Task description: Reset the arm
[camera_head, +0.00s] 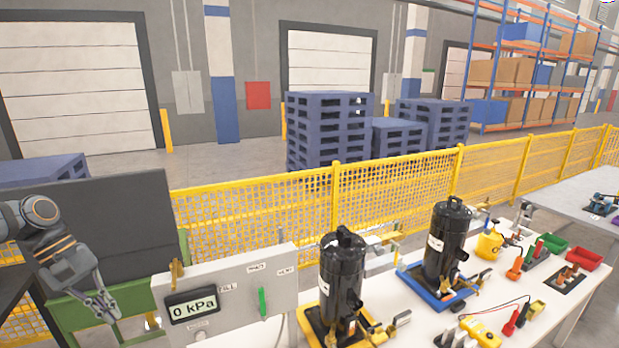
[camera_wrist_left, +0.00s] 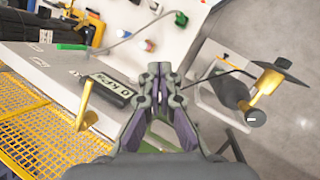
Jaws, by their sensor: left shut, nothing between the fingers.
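My left arm comes in from the left in the head view, bent downward. My left gripper (camera_head: 103,308) hangs at the lower left, in front of a green frame and left of the grey gauge panel (camera_head: 232,302). It is shut and empty. In the left wrist view its fingers (camera_wrist_left: 160,70) are together, with the panel's "0 kPa" display (camera_wrist_left: 103,88) to their left. My right gripper is in neither view.
Two black compressors (camera_head: 343,280) (camera_head: 447,243) stand on yellow and blue bases on the white table (camera_head: 405,327). Tools and a red bin (camera_head: 584,259) lie to the right. A yellow mesh fence (camera_head: 400,190) runs behind. A dark board (camera_head: 100,230) stands behind my left arm.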

